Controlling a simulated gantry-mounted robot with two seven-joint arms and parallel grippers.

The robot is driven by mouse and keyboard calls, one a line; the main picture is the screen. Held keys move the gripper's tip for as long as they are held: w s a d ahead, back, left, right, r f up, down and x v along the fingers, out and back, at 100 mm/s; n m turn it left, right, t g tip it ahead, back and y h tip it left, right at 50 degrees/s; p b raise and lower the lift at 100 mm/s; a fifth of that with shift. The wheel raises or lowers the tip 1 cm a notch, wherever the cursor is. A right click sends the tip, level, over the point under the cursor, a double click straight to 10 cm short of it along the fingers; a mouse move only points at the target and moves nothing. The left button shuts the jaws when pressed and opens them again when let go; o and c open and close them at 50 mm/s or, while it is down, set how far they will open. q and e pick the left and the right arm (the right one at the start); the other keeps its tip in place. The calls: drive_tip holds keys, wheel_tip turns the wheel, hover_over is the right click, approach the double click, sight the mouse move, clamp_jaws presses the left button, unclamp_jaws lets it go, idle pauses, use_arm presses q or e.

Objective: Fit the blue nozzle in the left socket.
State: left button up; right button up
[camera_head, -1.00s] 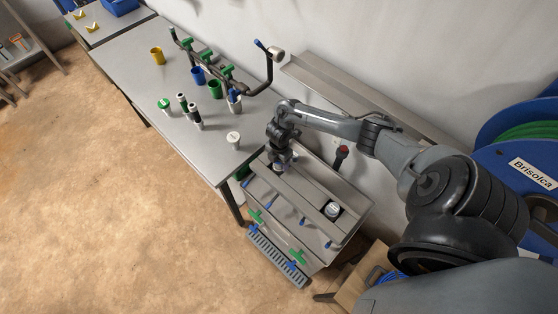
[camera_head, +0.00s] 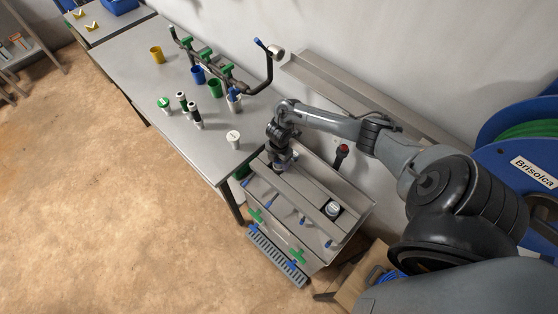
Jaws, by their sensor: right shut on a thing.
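My right gripper (camera_head: 281,163) points down over the upper left end of the grey manifold unit (camera_head: 297,238). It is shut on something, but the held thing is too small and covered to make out. I cannot identify the blue nozzle or the left socket for certain. Several small blue-tipped parts (camera_head: 269,205) stick out along the front of the unit. A white-capped round part (camera_head: 333,209) sits in an opening in its top, right of the gripper. My left gripper is out of view.
A grey table (camera_head: 150,88) adjoins the unit, with yellow (camera_head: 156,53), blue (camera_head: 198,77) and green (camera_head: 214,90) cups and a dark pipe rack (camera_head: 251,90). A white-topped cylinder (camera_head: 233,139) stands near its edge. A blue hose reel (camera_head: 505,165) is at right.

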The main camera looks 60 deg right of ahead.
drive_tip(key=shift+f, duration=0.2)
drive_tip(key=o, duration=1.1)
drive_tip(key=shift+o, duration=0.4)
drive_tip(key=shift+o, duration=0.7)
drive_tip(key=shift+r, duration=0.1)
drive_tip(key=shift+r+p, duration=1.85)
drive_tip(key=shift+p, duration=0.05)
drive_tip(key=shift+r+p, duration=1.55)
drive_tip(key=shift+p, duration=0.05)
drive_tip(key=shift+a, duration=0.1)
